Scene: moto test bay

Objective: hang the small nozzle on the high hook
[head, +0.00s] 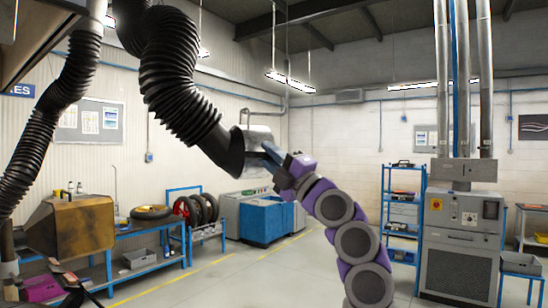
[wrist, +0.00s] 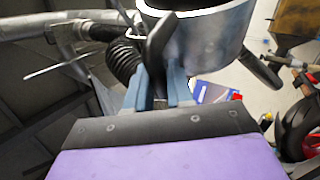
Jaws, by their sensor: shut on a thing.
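In the wrist view my gripper (wrist: 157,85) is shut on the nozzle's black handle (wrist: 159,42), which stands between the two blue-grey fingers. The nozzle is held up in the air. A thin upright metal piece (head: 243,115) shows above the nozzle. I cannot make out the high hook for certain.
A second black hose (head: 62,95) hangs at the left. A brown machine (head: 70,225) and a blue bench (head: 145,230) with tyres stand below. A grey cabinet (head: 460,250) with pipes and a blue shelf (head: 385,210) stand right. The middle floor is clear.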

